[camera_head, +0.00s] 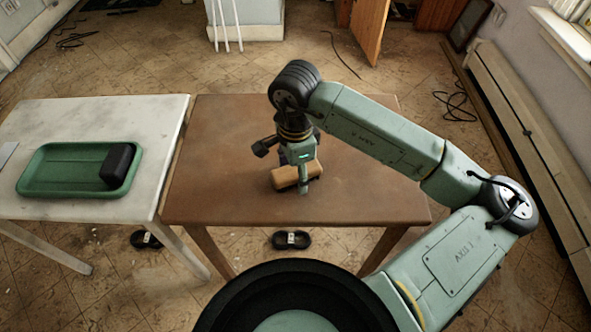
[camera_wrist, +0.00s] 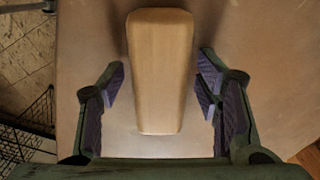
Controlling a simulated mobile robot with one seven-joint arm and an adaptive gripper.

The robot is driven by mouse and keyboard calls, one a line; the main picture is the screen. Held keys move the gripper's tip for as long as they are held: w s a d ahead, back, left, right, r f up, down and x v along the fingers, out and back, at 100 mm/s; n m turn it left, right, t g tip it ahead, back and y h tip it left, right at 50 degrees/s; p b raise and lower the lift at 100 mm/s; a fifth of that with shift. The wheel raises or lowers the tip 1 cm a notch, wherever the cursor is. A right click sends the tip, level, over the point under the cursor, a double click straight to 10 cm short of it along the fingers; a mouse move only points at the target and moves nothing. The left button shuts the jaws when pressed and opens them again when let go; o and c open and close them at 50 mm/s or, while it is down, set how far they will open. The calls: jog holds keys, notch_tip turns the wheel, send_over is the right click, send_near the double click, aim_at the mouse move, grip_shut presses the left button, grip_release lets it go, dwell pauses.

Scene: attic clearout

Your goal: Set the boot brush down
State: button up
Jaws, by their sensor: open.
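The boot brush, a tan wooden block with rounded edges (camera_head: 286,178), lies on the brown table (camera_head: 220,150). In the wrist view the brush (camera_wrist: 160,70) points lengthwise between my fingers. My gripper (camera_head: 302,182) is over the brush, with its fingers down on either side of it. In the wrist view my gripper (camera_wrist: 160,88) is open, with a visible gap between each finger pad and the brush. The underside of the brush is hidden, and one finger covers part of it in the head view.
A white table (camera_head: 75,125) stands at the left, beside the brown one. A green tray (camera_head: 60,171) on it holds a black block (camera_head: 119,163). The brown table is otherwise clear. A wire basket (camera_wrist: 30,110) shows at the left of the wrist view.

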aim_at(295, 170)
jog(key=shift+r, duration=0.1)
jog(key=shift+r+p, duration=0.2)
jog(key=shift+p, duration=0.25)
notch_tip(295, 170, up, 12)
jog(key=b, duration=0.1)
jog(key=shift+f, duration=0.15)
